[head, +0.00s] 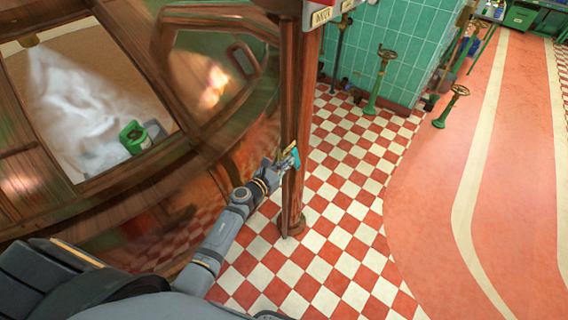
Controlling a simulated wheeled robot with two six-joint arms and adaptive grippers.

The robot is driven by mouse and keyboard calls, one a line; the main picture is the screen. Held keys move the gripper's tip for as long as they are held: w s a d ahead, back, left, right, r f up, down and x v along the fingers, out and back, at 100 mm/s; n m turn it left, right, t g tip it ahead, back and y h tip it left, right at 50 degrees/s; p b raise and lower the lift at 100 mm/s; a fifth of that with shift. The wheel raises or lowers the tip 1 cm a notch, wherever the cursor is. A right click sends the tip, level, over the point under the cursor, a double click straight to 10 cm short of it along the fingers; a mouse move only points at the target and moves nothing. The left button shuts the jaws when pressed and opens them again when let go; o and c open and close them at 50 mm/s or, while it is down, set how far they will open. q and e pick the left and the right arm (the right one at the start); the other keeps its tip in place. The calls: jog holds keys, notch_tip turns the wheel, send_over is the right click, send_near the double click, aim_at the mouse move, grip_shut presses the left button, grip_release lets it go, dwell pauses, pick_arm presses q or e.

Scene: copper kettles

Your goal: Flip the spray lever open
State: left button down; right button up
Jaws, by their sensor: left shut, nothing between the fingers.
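My left gripper (284,163) is shut with nothing between its fingers. It is at the brown copper-coloured post (295,195), beside a small teal and yellow piece that may be the spray lever (296,157). The gripper overlaps this piece, so I cannot tell whether they touch or how the lever is turned. On the left, the large copper kettle (215,170) has an opening where a white spray (75,90) fans down from a brass nozzle (29,41). My right gripper is not in view.
A green object (134,138) sits inside the kettle opening. Green valve stands with brass handwheels (386,53) (459,90) rise from the floor by the teal tiled wall (405,45). The checkered floor (345,200) right of the post is clear.

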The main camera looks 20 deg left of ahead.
aim_at(292, 154)
pick_arm(q)
jog(key=shift+w+d+r+p, duration=0.15)
jog(key=shift+w+d+r, duration=0.1)
jog(key=shift+w+r, duration=0.35)
jog(key=shift+w+d+r+p, duration=0.15)
jog(key=shift+w+d+r, duration=0.15)
jog(key=shift+w, duration=0.5)
jog(key=shift+r, duration=0.15)
jog(key=shift+w+r, duration=0.15)
jog(key=shift+r, duration=0.05)
jog(key=shift+a, duration=0.1)
